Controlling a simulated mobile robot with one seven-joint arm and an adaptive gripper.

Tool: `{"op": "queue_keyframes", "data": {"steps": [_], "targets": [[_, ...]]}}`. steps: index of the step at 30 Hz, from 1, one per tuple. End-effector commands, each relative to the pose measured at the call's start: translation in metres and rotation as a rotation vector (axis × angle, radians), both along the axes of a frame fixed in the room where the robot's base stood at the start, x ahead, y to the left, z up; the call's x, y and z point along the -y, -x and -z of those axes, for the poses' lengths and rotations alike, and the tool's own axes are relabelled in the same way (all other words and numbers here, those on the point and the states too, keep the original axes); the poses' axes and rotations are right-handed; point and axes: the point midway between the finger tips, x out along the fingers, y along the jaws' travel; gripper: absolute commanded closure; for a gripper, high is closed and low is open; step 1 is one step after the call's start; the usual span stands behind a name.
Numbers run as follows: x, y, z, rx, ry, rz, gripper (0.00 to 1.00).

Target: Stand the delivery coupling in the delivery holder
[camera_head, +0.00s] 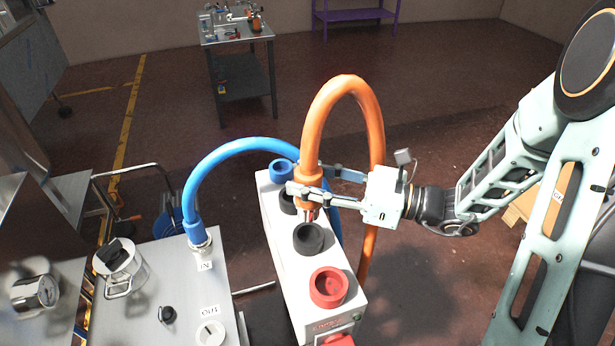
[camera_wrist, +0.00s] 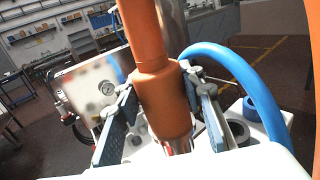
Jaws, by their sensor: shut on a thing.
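The orange coupling (camera_head: 308,178) is on the end of a thick orange hose (camera_head: 346,88) that arches up and over my gripper. My gripper (camera_head: 308,194) is shut on the coupling, which hangs roughly upright with its metal tip (camera_head: 310,214) down. In the wrist view the coupling (camera_wrist: 163,100) sits between the two fingers, its metal end (camera_wrist: 178,147) partly cut off below. The white holder box (camera_head: 335,315) below has a blue cup, black cups and a red cup (camera_head: 328,288). The tip shows just behind a black cup (camera_head: 310,239). I cannot tell which cup is the delivery holder.
A blue hose (camera_head: 238,144) runs from the IN port on the metal bench (camera_head: 180,290) to behind the box, near the blue cup (camera_head: 280,169). The OUT port (camera_head: 210,333) shows no hose.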

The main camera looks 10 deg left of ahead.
Motion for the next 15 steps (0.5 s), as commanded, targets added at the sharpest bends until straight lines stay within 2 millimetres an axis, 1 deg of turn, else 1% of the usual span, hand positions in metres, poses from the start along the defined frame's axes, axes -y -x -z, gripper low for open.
{"op": "queue_keyframes", "data": {"steps": [5,15], "targets": [[0.000,0.000,0.007,0.001,-0.002,0.000,1.00],[0.000,0.000,0.026,0.001,-0.002,0.000,1.00]]}}
